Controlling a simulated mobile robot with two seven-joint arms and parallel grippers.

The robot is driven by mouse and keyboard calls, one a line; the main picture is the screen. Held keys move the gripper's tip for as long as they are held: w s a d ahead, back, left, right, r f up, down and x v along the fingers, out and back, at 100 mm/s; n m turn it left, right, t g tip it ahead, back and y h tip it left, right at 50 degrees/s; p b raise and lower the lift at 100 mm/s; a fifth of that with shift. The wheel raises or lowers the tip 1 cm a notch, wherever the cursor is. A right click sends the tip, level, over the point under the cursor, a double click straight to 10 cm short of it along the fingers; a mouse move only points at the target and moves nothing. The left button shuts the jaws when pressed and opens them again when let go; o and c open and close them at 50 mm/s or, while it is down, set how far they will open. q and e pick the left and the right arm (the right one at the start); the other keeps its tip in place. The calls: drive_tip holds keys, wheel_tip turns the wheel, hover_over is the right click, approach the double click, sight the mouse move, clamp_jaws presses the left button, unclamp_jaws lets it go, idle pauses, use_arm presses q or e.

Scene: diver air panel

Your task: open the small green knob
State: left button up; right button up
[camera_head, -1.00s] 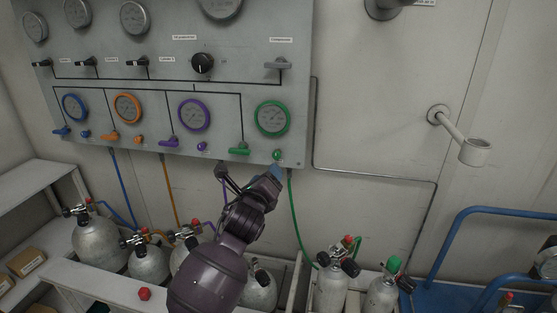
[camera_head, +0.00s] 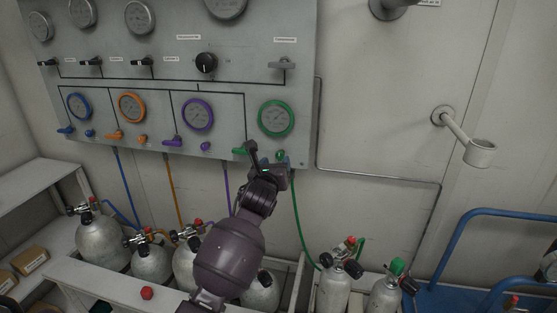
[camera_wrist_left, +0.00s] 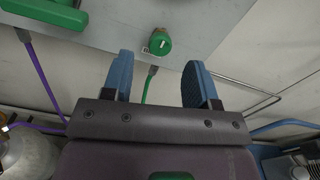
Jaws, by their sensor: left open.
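The small green knob (camera_head: 280,155) sits at the lower right of the grey panel, below the green-rimmed gauge (camera_head: 276,118). In the left wrist view, the knob (camera_wrist_left: 160,42) is a short round green cap beside a small label. My left gripper (camera_head: 268,164) is just below and left of the knob in the head view. In the left wrist view, my left gripper (camera_wrist_left: 159,75) has its blue fingers apart, with nothing between them. The knob lies beyond the fingertips, roughly centred in the gap. No contact shows. My right gripper is not in view.
A green lever handle (camera_wrist_left: 50,12) is left of the knob on the panel. A green hose (camera_head: 297,215) hangs below. Several grey cylinders (camera_head: 333,290) stand underneath. A wall bracket with a cup (camera_head: 478,152) is at the right. The wall right of the panel is mostly bare.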

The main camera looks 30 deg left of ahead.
sight(279, 157)
use_arm(q)
drive_tip(key=shift+x, duration=1.8)
drive_tip(key=c, duration=0.9)
